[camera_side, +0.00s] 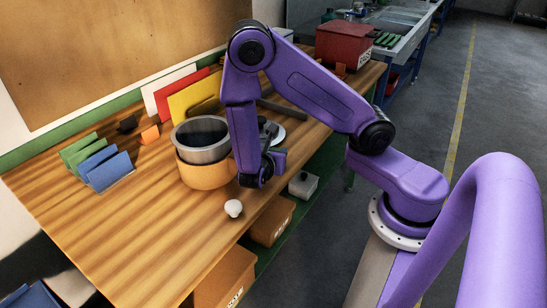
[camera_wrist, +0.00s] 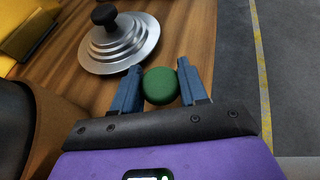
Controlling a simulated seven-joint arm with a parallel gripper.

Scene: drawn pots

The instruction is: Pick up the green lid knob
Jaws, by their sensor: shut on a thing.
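The green lid knob (camera_wrist: 160,86) is between the two blue fingers of my gripper (camera_wrist: 160,84) in the wrist view. The fingers are shut on it, one on each side. In the side view my gripper (camera_side: 277,158) points down near the table's right edge, just right of the pot, and the green knob cannot be made out there. A silver stepped lid (camera_wrist: 120,42) with a black knob (camera_wrist: 104,15) lies on the table beyond my gripper; it is partly hidden behind my arm in the side view (camera_side: 274,132).
A steel pot (camera_side: 202,152) sits in an orange-tan holder (camera_side: 205,175) left of my gripper. A white knob (camera_side: 233,208) lies on the wooden table (camera_side: 150,225) in front. Coloured panels (camera_side: 190,97) stand at the back. The table's front left is clear.

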